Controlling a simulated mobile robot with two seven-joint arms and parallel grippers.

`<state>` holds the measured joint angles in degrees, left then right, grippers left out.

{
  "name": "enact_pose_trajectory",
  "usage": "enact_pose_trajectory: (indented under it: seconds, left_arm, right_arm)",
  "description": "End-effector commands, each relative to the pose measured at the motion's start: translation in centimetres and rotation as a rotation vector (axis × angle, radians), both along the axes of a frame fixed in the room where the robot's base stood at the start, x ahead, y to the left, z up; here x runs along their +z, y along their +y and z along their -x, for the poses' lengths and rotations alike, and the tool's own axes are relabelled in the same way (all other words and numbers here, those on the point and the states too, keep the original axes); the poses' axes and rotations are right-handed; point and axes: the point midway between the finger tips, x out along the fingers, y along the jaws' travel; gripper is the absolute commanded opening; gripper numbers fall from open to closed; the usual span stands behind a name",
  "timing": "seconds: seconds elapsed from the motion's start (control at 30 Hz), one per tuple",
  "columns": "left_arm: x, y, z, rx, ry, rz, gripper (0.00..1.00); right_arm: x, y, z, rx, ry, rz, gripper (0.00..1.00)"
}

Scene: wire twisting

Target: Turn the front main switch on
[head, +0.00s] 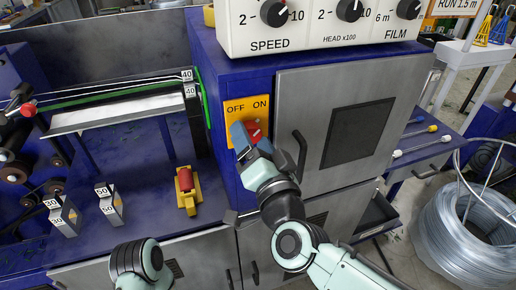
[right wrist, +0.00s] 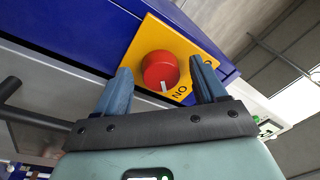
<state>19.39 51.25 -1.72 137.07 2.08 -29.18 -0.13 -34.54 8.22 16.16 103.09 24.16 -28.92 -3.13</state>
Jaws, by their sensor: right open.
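The front main switch is a red knob (head: 254,129) on an orange plate (head: 235,107) marked OFF and ON, on the blue side of the machine. In the right wrist view the red knob (right wrist: 160,68) shows a white mark on its edge, pointing to the ON side of the yellow-orange plate (right wrist: 150,32). My right gripper (head: 247,136) is open in front of the plate, its two blue fingers on either side of the knob. I cannot tell whether they touch it. The right finger covers most of the OFF label in the wrist view. My left gripper is out of view.
A grey cabinet door with a dark handle (head: 300,153) stands just right of the switch. A white control panel (head: 320,40) overhangs above. A red and yellow device (head: 187,190) sits on the blue bench at left. A wire coil (head: 455,235) stands at right.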

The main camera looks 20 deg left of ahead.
Motion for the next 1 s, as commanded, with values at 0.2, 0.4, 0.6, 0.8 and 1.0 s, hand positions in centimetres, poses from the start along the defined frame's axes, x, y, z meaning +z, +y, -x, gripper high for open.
enact_pose_trajectory:
  seconds: [0.2, 0.4, 0.6, 0.8, 1.0]
  left_arm:
    - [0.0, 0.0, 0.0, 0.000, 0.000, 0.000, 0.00]
    - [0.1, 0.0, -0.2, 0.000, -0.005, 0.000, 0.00]
    - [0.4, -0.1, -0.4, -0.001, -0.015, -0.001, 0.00]
    - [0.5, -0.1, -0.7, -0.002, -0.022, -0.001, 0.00]
    - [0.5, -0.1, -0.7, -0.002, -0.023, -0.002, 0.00]
  right_arm:
    - [-0.2, -1.6, 2.3, -0.001, -0.002, 0.002, 0.71]
    - [-0.6, -4.2, 6.1, -0.001, -0.003, 0.000, 0.71]
    - [-1.1, -6.3, 9.3, 0.000, -0.002, 0.000, 0.71]
    - [-1.3, -7.3, 10.8, 0.000, 0.001, -0.001, 0.71]
    - [-1.4, -7.4, 11.0, 0.001, 0.001, 0.000, 0.71]
